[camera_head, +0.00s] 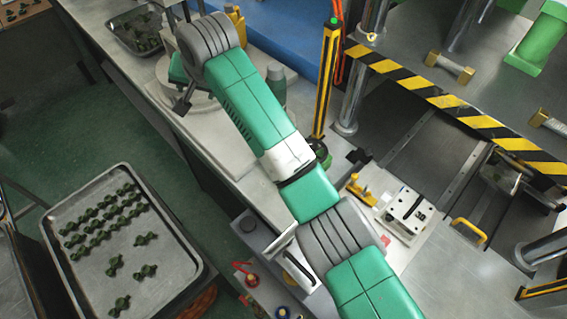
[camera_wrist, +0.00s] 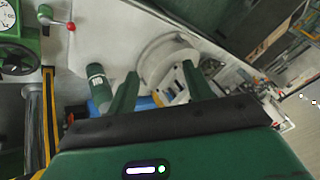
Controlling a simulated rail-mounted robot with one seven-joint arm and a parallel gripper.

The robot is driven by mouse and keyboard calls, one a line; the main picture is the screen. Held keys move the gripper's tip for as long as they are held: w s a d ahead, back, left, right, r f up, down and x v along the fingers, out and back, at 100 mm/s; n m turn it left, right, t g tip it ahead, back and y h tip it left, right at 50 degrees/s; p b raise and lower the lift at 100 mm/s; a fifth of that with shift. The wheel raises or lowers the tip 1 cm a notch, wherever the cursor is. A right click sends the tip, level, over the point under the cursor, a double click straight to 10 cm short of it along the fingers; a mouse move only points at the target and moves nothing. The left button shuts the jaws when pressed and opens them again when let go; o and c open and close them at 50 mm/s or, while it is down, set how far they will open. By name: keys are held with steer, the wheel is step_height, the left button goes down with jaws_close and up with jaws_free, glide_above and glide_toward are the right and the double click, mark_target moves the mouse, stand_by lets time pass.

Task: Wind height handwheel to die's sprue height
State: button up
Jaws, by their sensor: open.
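A pale metal block with dark holes (camera_head: 407,214), possibly the die, lies on the bench. My gripper (camera_wrist: 160,88) is open, with nothing between its green fingers, well apart from the wheel. In the head view my arm hides part of the bench.
A tray of dark green parts (camera_head: 194,262) stands at lower left, and a smaller tray (camera_head: 134,52) is at the upper left. A striped barrier bar (camera_head: 440,98) crosses the right. A red-knobbed lever (camera_wrist: 71,27) is near the wheel. A pale round disc (camera_wrist: 158,62) lies beyond my fingers.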

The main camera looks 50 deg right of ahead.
steer(key=s+d+f+m+g+b, duration=0.5)
steer(key=s+d+f, duration=0.7)
steer(key=d+f, duration=0.1)
steer(key=m+g+y+b, duration=0.1)
steer(key=m+g+y, duration=0.1)
steer(key=m, duration=0.1)
glide_above(312, 144)
step_height(312, 144, down, 3)
steer(key=shift+s+f, duration=0.1)
step_height(312, 144, down, 8)
steer(key=shift+r+b, duration=0.1)
steer(key=shift+b, duration=1)
steer(key=shift+c, duration=0.2)
steer(key=c, duration=0.9)
